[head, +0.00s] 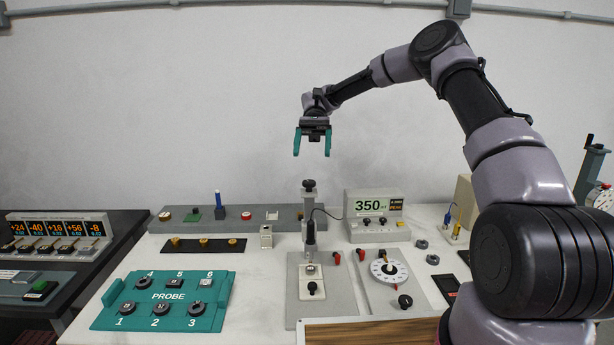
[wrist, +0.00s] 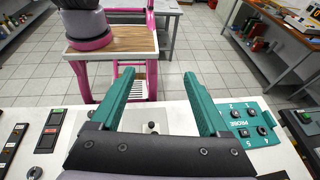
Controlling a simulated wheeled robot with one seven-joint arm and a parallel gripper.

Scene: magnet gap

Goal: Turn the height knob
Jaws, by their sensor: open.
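A probe stand (head: 309,215) rises from a pale base plate (head: 320,312) on the white bench, with a black knob (head: 309,186) on its top. Another dark knob (head: 312,288) sits low on the base plate. No label shows which is the height knob. My gripper (head: 312,147) is open and empty, held in the air above the stand and apart from it. In the wrist view its two teal fingers (wrist: 161,85) stand wide apart, with a small dark knob (wrist: 152,127) beyond the gripper body between them. The bench below is partly hidden by the gripper body.
A teal probe tray (head: 165,318) lies left of the stand. A round white dial (head: 403,277) is to its right. A meter (head: 375,229) reading 350 stands behind, right of the column. Small items line the grey rear ledge (head: 265,226). The air around my gripper is clear.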

